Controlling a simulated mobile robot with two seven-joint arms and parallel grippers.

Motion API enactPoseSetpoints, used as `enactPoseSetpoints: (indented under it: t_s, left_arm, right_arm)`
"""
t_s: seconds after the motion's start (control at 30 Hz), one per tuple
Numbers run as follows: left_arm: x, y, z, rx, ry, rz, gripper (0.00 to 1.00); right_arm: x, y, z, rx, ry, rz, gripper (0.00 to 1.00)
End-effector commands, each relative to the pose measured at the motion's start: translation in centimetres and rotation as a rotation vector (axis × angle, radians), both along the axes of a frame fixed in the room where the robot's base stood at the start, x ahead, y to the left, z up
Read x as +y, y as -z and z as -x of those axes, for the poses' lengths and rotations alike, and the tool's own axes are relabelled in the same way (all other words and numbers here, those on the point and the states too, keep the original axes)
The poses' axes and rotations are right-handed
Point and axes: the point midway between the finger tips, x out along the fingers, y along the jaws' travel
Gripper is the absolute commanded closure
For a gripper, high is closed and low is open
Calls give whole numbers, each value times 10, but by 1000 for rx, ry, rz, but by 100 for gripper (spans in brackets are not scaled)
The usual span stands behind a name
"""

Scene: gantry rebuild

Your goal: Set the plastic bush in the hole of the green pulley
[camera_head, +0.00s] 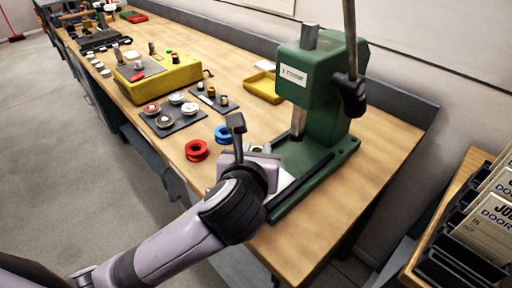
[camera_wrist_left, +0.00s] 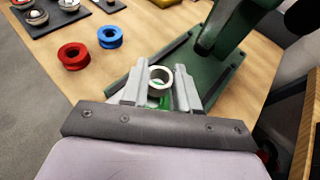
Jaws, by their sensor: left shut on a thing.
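My left gripper (camera_wrist_left: 161,80) is shut on a pale ring, the plastic bush (camera_wrist_left: 160,70), which sits upright between the fingertips. Green shows through the bush's hole and below it between the fingers; this looks like the green pulley (camera_wrist_left: 155,104), mostly hidden by the bush and fingers. I cannot tell whether the bush touches it or is inside its hole. In the head view my left gripper (camera_head: 262,152) is in front of the green press's base, and the bush and green pulley are hidden behind my arm. My right gripper is in neither view.
The green press (camera_head: 325,85) stands close by, its ram and lever above the base. A red pulley (camera_head: 197,150) and a blue pulley (camera_head: 222,134) lie to the left. Grey trays of parts, a yellow block (camera_head: 160,80) and a yellow tray (camera_head: 264,88) are farther back.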

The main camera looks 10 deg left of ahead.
Motion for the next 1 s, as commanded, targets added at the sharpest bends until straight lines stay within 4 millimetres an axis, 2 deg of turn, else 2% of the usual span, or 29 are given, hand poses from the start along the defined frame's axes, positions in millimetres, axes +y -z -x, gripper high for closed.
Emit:
enactPoseSetpoints:
  t_s: [1.0]
  left_arm:
    - [1,31,0,0,-2,-1,99]
  right_arm:
    - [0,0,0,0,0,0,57]
